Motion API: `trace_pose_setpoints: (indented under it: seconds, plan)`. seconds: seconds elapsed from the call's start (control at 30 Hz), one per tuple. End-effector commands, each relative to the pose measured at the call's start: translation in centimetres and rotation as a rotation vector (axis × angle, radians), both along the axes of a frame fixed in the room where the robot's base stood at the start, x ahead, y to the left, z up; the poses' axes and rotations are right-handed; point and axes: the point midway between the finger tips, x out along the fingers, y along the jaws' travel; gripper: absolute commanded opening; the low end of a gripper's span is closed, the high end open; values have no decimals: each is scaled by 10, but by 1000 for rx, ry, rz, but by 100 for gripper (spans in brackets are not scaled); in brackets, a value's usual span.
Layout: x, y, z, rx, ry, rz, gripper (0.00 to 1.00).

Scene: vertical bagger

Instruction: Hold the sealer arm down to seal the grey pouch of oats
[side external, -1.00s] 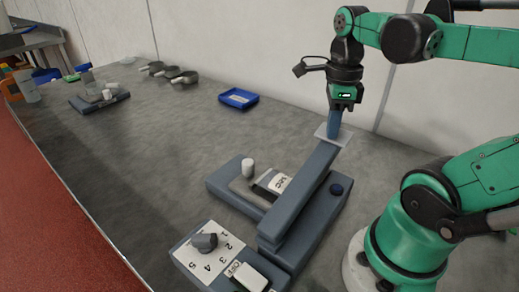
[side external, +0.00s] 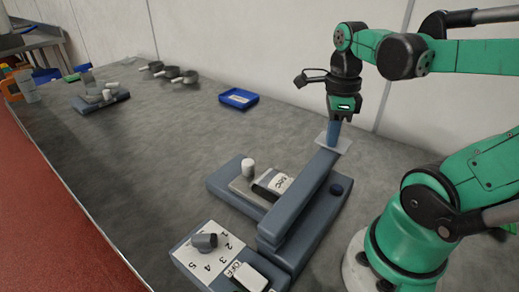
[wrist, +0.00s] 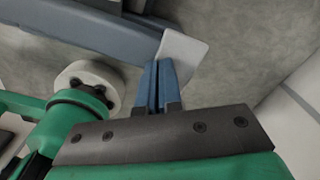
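The sealer arm (side external: 300,205) is a long blue-grey bar over its sealer base (side external: 328,208), hinged at the near end, with a pale plate (side external: 341,147) at its far end. A gap still shows at that far end, so the bar looks tilted slightly up. The grey pouch (side external: 271,184), with a white lettered label, lies on the left side of the bar, partly hidden under it. My gripper (side external: 333,141) points down with its blue fingers together and tips at the plate, apparently touching it. In the wrist view the fingers (wrist: 159,68) are closed beside the plate (wrist: 182,50).
A dial panel (side external: 197,267) with numbers and a switch (side external: 249,277) sit at the sealer's near end. A white knob (side external: 248,168) stands left of the pouch. A blue tray (side external: 239,98), several pans (side external: 173,75) and another device (side external: 103,99) are farther back. The counter between is clear.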

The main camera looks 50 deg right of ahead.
Motion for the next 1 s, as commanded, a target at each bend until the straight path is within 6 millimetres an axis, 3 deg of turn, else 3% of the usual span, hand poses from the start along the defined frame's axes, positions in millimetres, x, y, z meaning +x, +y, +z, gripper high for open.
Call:
trace_pose_setpoints:
  seconds: [1.0]
  plan:
    - [0, -3, -17, 0, 0, 1, 0]
